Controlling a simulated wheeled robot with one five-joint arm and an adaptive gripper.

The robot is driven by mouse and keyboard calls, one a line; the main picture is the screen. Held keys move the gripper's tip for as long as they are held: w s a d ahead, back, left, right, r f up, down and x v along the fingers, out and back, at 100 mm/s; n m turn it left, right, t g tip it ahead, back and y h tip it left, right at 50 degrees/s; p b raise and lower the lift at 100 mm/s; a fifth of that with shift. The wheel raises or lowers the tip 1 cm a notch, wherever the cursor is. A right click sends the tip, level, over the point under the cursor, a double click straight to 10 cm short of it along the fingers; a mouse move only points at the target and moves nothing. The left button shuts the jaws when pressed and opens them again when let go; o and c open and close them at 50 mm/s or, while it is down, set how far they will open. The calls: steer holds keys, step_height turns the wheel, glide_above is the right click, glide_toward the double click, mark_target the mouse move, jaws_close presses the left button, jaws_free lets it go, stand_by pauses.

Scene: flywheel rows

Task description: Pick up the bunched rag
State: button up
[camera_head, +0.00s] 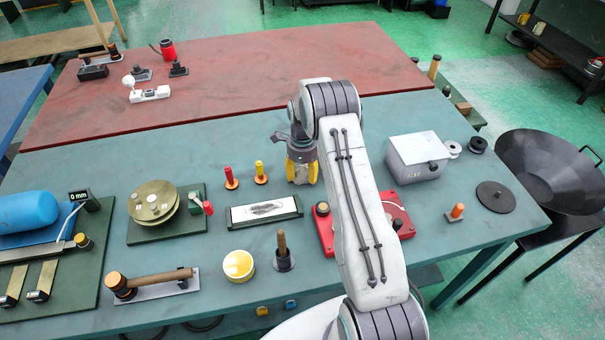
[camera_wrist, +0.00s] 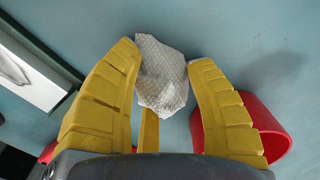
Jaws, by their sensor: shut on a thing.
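The bunched rag (camera_wrist: 163,82) is a crumpled white cloth with a fine dotted pattern. In the head view my gripper (camera_head: 302,172) points down over the green table, behind the white-framed tray and left of my arm. The rag is hard to make out there among the fingers. Whether it still touches the table cannot be told.
A red cylindrical thing (camera_wrist: 268,122) is close to the right finger. The framed tray (camera_head: 264,212), a red handled peg (camera_head: 230,177) and a yellow one (camera_head: 261,172) stand left of my gripper. A grey box (camera_head: 416,157) stands right. The red mat (camera_head: 240,85) behind is mostly clear.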

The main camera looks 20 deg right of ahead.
mark_target(303, 167)
steer(key=shift+r, duration=0.1)
steer(key=shift+r+b, duration=0.4)
steer(key=shift+r, duration=0.2)
step_height(303, 167, up, 3)
steer(key=shift+w+f+b, duration=0.1)
steer(key=shift+f+b, duration=0.05)
steer(key=shift+b, duration=0.35)
steer(key=a+r+b, duration=0.2)
steer(key=a+r, duration=0.5)
steer(key=a, duration=0.4)
steer(key=shift+s+a, duration=0.35)
steer(key=shift+s, duration=0.05)
